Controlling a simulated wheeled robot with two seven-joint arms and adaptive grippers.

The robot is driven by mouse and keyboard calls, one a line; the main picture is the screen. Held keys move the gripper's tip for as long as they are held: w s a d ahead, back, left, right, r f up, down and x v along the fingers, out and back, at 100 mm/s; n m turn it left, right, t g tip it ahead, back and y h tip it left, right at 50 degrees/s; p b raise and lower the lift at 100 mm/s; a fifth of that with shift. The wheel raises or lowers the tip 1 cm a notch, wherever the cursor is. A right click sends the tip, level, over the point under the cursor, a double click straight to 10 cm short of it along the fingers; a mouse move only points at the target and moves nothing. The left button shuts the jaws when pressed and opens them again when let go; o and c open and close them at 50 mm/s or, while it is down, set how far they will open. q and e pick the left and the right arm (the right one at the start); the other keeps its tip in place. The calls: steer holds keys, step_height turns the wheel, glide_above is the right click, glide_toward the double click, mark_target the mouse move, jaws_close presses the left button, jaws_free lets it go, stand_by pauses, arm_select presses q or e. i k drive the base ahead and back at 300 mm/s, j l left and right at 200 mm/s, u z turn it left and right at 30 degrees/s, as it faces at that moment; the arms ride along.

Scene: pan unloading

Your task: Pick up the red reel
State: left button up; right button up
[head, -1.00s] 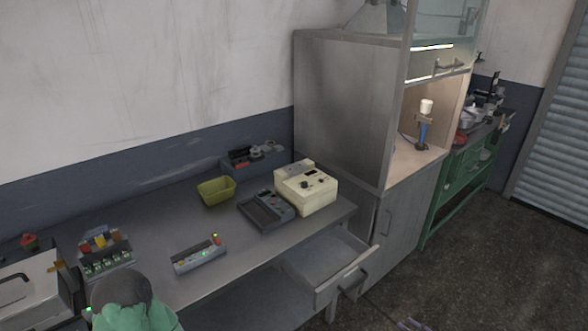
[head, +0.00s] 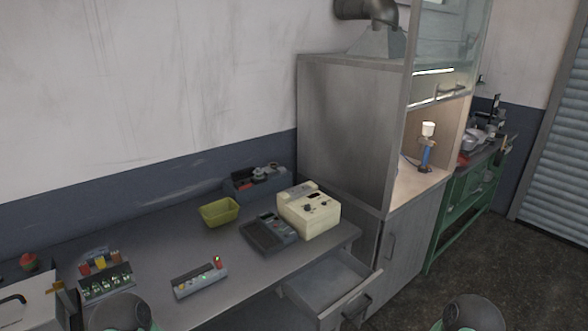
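I cannot tell for sure which thing is the red reel. A small red object (head: 29,262) sits at the far left of the desk, behind a white machine. Another small red item (head: 268,183) shows in a grey box (head: 240,187) with dark and grey pieces at the back of the desk. A red item (head: 463,160) is also on the far green bench. All are too small to make out clearly. Only rounded dark and green parts of my arms show at the bottom edge. Neither gripper is in view.
The grey desk (head: 150,262) holds a yellow-green bin (head: 219,212), a cream instrument (head: 309,209), a dark keypad device (head: 268,235) and a lit grey strip (head: 200,281). A drawer (head: 335,285) stands open at the desk's right end. A tall cabinet (head: 350,130) is beside it.

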mark_target(28, 262)
steer(key=u, duration=1.7)
steer(key=j+u, duration=0.1)
steer(key=i, duration=0.05)
